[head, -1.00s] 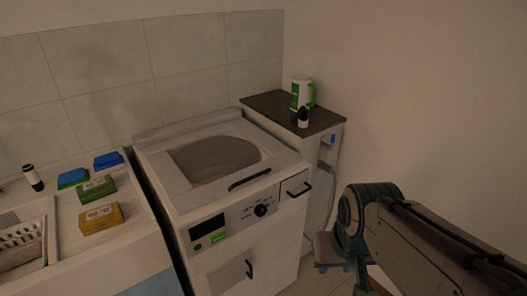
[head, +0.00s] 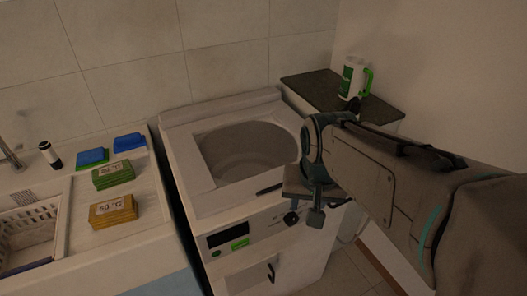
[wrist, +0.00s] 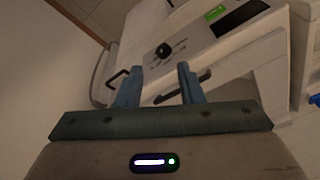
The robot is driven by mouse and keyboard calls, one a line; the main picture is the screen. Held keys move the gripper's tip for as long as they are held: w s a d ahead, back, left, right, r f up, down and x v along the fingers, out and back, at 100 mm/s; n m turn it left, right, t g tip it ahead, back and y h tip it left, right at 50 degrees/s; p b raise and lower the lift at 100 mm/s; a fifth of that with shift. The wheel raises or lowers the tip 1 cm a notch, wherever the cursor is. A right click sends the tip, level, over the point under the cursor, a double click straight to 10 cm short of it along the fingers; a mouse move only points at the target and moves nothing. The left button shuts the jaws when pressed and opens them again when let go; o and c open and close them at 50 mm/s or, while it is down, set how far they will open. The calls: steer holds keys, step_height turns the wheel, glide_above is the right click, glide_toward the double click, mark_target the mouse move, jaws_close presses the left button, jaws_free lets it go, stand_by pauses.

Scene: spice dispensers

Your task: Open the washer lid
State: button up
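The white washer (head: 197,200) stands in the middle of the head view. Its lid (head: 203,186) lies flat and looks shut, with a large window (head: 245,150) over the drum.
The front panel carries a display (head: 232,232) and a knob (head: 291,218). A dark-topped cabinet (head: 315,88) with a white-green mug (head: 352,80) stands right. A counter with yellow (head: 113,210) and green boxes (head: 113,174) is left.

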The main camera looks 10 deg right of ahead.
steer(key=w+r+m, duration=0.4)
steer(key=w+m, duration=0.7)
steer(key=w, duration=0.2)
steer(key=shift+g+y, duration=0.3)
steer(key=shift+g, duration=0.1)
steer(key=w+f, duration=0.1)
steer(key=f, duration=0.3)
steer(key=w+f, duration=0.1)
steer(key=f, duration=0.4)
steer(key=w+a+f, duration=0.1)
steer(key=f, duration=0.3)
steer(key=shift+f, duration=0.35)
steer(key=shift+r, duration=0.1)
jaws_close()
